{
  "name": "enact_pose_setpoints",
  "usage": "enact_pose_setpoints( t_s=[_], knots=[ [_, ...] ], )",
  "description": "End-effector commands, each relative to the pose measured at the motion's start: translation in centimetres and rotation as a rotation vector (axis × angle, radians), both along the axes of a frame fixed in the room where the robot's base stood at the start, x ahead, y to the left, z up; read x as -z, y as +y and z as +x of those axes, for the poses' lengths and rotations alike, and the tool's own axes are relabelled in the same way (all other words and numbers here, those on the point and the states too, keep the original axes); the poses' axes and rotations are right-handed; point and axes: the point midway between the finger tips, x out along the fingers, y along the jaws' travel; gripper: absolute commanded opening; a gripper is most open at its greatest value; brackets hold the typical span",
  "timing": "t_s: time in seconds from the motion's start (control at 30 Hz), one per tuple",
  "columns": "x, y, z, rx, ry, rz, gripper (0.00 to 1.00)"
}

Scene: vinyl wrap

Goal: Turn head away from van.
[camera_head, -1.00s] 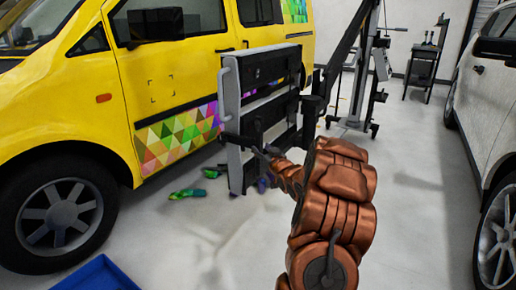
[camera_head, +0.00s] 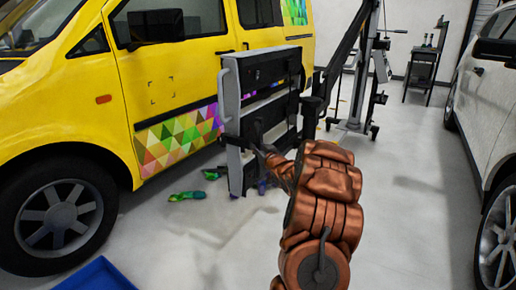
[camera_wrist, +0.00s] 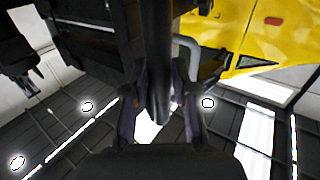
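The head (camera_head: 234,100) is a tall grey-and-black panel with a grey side handle, held on a stand's dark arm close beside the yellow van (camera_head: 170,75). The contact itself is dark and hard to see. The van shows at the upper right there (camera_wrist: 235,30).
The stand's wheeled base (camera_head: 352,127) is behind the panel. A white car (camera_head: 490,110) is at the right. Green-and-purple scraps (camera_head: 187,196) lie on the floor by the van. A blue tray (camera_head: 95,275) is at the lower left.

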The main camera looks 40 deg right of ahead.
Motion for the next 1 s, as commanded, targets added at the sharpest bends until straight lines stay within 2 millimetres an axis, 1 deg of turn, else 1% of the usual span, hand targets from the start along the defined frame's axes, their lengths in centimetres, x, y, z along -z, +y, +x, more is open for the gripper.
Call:
enact_pose_setpoints(
  t_s=[0.03, 0.2, 0.77, 1.0],
  knots=[
    [0.0, 0.0, 0.0, 0.0, 0.0, 0.0, 0.18],
    [0.0, 0.0, 0.0, 0.0, 0.0, 0.0, 0.01],
    [-0.1, 0.1, 0.0, -0.005, 0.0, -0.001, 0.0],
    [-0.3, 1.0, -0.6, -0.056, 0.004, 0.0, 0.0]
  ],
)
